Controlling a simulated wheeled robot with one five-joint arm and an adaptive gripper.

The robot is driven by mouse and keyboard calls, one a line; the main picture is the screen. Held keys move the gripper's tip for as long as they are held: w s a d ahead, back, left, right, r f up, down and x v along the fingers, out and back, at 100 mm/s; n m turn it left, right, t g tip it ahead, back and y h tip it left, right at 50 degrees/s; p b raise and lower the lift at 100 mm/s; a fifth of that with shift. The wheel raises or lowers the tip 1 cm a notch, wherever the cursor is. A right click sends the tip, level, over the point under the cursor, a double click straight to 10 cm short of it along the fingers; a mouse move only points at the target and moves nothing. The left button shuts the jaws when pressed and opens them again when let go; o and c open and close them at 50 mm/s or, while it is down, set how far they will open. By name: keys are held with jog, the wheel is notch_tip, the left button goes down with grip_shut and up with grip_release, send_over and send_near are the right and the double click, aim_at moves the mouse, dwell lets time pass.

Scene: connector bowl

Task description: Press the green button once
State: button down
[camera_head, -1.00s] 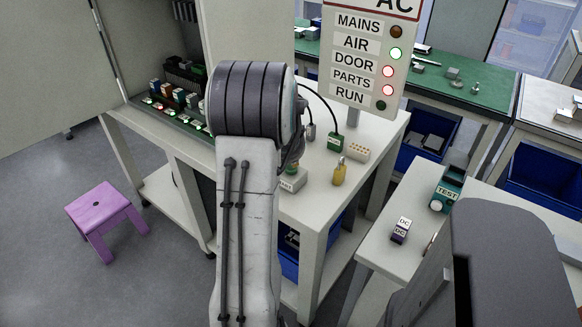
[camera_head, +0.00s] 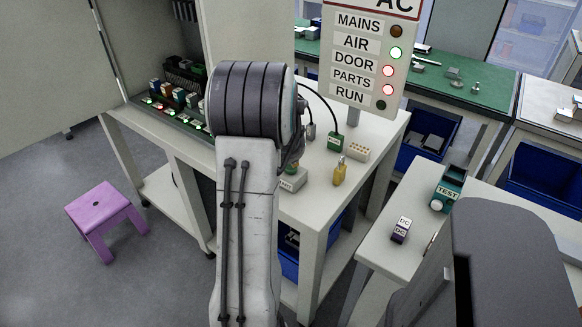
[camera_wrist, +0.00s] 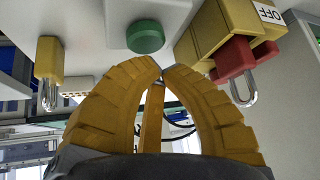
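The round green button (camera_wrist: 146,36) is on a pale surface near the top middle of the wrist view. My gripper's yellow fingers (camera_wrist: 160,68) curve together with their tips meeting just below the button in the picture. A narrow gap shows between tips and button; I cannot judge the depth. Nothing is seen held. In the head view my arm hides the gripper and the button. A small grey box (camera_head: 292,180) with a label partly shows beside my arm on the white bench (camera_head: 310,214).
A yellow box marked OFF (camera_wrist: 226,25) with a red padlock (camera_wrist: 235,58) is right of the button in the wrist view. A yellow padlock (camera_wrist: 49,62) is to its left. A sign with lamps (camera_head: 366,50) stands behind. A purple stool (camera_head: 104,212) is at left.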

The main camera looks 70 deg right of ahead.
jog(key=shift+f+b, duration=0.9)
jog(key=shift+b, duration=0.1)
dwell(0.9)
jog(key=shift+r, duration=0.1)
dwell(0.3)
jog(key=shift+r+p, duration=0.6)
jog(key=shift+r, duration=0.25)
jog(key=shift+r+p, duration=1.65)
jog(key=shift+r, duration=0.9)
jog(key=shift+a+f, duration=0.1)
